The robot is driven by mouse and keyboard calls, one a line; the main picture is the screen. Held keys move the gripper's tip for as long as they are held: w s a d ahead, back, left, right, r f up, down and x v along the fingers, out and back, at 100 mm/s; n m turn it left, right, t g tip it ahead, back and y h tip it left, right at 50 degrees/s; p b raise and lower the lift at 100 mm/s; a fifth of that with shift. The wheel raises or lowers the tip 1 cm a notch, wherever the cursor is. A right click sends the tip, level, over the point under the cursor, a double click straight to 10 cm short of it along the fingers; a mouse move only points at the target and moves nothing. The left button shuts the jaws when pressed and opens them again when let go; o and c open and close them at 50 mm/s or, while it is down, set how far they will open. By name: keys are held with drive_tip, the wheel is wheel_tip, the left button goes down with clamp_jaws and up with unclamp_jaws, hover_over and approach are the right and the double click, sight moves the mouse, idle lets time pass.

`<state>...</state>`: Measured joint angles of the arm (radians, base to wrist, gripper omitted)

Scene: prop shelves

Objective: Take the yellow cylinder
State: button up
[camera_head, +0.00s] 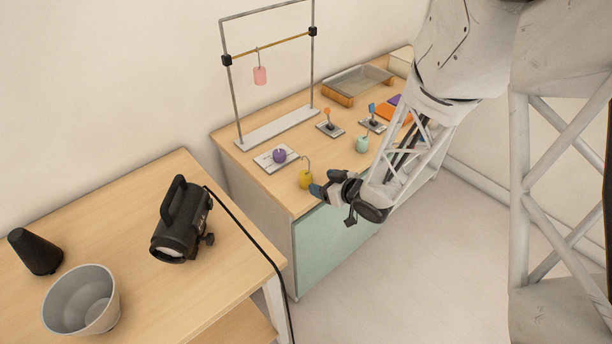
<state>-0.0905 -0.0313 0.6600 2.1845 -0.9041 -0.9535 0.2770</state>
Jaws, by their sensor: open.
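The yellow cylinder (305,180) stands upright near the front edge of the far wooden cabinet top, with a thin hook rising from its top. My gripper (318,190) is just to its right, with blue-tipped fingers close to the cylinder's lower right side. The gripper is open. Whether a finger touches the cylinder cannot be told from this angle.
A purple object (279,156) on a white plate is behind left of the cylinder, and a mint cylinder (361,144) is to the right. A black lamp (181,225) stands on the nearer table.

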sight(310, 180)
drive_tip(key=shift+w+a, duration=0.1)
idle(0.3)
drive_tip(key=shift+x, duration=1.2)
drive_tip(key=shift+f, duration=0.1)
drive_tip(key=shift+x, duration=2.55)
drive_tip(key=shift+a, duration=0.1)
drive_tip(key=c, duration=1)
